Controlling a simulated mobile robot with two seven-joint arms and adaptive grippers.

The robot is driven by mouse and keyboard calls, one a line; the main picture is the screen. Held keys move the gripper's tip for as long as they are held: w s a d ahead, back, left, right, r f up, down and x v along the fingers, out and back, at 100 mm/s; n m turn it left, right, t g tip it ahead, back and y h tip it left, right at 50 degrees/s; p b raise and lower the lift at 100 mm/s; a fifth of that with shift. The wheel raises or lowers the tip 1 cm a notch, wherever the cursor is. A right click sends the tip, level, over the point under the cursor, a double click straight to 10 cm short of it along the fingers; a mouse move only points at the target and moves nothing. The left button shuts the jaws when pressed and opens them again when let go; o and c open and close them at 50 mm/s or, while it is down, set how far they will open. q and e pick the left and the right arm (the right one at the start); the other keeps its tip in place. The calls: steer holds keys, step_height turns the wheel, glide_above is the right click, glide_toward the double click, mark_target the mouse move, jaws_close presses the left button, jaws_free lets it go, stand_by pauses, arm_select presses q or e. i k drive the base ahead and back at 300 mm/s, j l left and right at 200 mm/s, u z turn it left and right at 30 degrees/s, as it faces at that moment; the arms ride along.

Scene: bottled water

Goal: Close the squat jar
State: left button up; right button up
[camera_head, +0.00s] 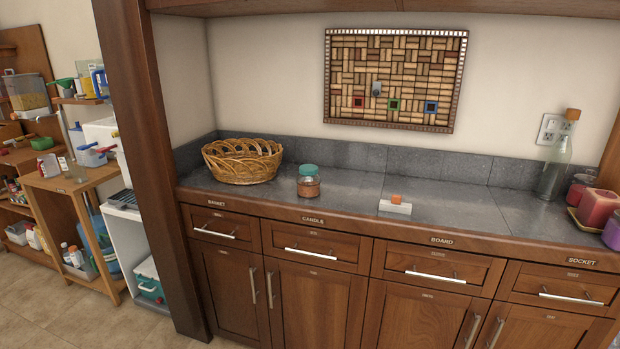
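A small squat jar (308,187) with reddish-brown contents stands upright on the grey countertop, left of the middle. A teal lid (309,170) shows at its top. It is too small to tell whether the lid is fully seated, raised or tilted open. Neither of my grippers is in view.
A wicker basket (243,161) stands left of the jar. A small white block with an orange top (395,205) lies to its right. A corked glass bottle (555,168) and red candles (597,208) stand far right. A wooden post (147,150) bounds the left. The middle counter is mostly clear.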

mark_target(308, 187)
steer(key=i+j+z, duration=0.3)
steer(key=i+j, duration=0.3)
steer(key=i+j+z, duration=0.3)
steer(key=i+j, duration=0.2)
steer(key=j, duration=0.25)
